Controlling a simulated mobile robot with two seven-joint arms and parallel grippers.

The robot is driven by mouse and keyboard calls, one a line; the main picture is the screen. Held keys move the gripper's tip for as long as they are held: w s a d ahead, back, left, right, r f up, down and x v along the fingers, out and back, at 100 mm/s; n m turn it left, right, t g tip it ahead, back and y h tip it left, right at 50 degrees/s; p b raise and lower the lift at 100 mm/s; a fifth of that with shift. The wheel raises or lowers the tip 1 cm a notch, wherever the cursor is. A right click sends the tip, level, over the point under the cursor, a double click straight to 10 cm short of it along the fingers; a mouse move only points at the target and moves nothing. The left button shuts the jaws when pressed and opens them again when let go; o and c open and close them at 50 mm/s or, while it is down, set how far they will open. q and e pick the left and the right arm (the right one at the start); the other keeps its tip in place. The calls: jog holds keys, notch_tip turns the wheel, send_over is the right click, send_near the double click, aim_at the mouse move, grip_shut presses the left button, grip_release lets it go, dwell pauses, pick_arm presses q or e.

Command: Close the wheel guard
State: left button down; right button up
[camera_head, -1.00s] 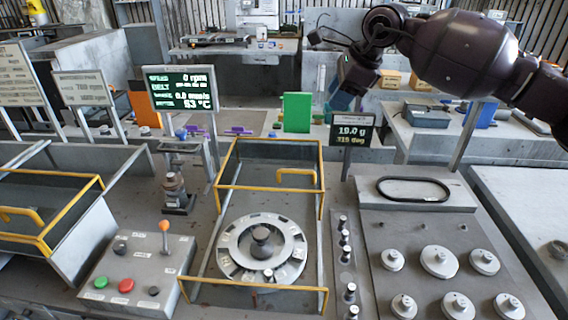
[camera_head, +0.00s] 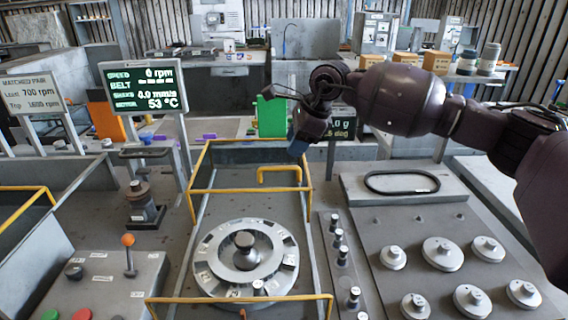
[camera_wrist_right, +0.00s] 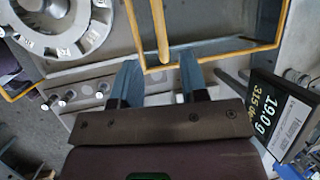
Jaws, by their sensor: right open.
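The wheel guard (camera_head: 250,190) is a yellow-edged frame with a yellow handle (camera_head: 280,170), behind the grey wheel (camera_head: 245,258) in the head view. The wheel shows clearly in front of it. In the right wrist view the guard's yellow edge (camera_wrist_right: 225,57) and handle (camera_wrist_right: 158,25) lie just beyond my fingertips. My right gripper (camera_head: 300,147) is above the guard's far right corner, beside the handle. Its two blue-grey fingers are apart in the wrist view (camera_wrist_right: 160,75), with nothing held between them. I cannot tell whether they touch the frame. My left gripper is not in view.
A weight display (camera_head: 343,127) stands close behind my right gripper and to the right in the wrist view. Small pegs (camera_head: 340,240) line the guard's right side, near a plate of round weights (camera_head: 442,253). A lever box (camera_head: 100,280) stands at left.

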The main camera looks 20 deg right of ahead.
aim_at(284, 167)
jog(key=x, duration=0.7)
grip_shut()
